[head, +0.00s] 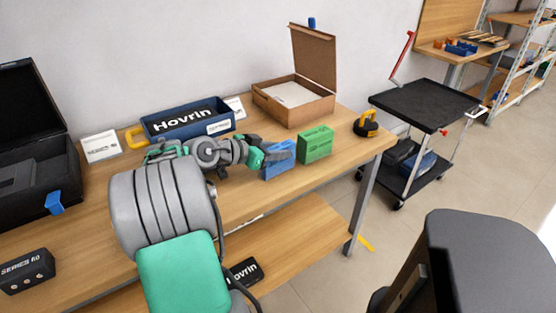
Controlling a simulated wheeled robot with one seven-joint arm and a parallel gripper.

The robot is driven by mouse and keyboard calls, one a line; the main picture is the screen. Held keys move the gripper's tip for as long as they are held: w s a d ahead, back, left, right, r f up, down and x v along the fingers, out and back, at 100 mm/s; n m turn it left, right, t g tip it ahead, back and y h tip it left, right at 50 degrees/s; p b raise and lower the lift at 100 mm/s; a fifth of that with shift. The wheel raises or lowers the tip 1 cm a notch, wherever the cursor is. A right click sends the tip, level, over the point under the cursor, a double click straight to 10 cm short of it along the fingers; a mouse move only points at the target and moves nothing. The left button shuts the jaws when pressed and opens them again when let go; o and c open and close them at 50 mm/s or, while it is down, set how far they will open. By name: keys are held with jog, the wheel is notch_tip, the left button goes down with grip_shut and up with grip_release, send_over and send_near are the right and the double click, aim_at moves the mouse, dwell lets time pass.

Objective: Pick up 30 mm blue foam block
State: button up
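A blue block (279,165) stands on the wooden workbench, close to the left of a green block (315,144). I take it for the foam block; its size cannot be read from this view. My gripper (274,155) is at the blue block's left and upper side, and its dark fingers cover part of the block. They overlap it in the picture, but I cannot tell whether they touch it. Whether the fingers are open or shut is not clear. My arm comes in from the front left.
A blue Hovrin bin (215,115) and an open cardboard box (322,107) stand behind. A yellow-and-black round tool (367,124) is near the right bench edge. An open black case (68,160) stands left. A black cart (425,101) is right of the bench (300,190).

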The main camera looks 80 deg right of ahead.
grip_shut()
dwell(0.3)
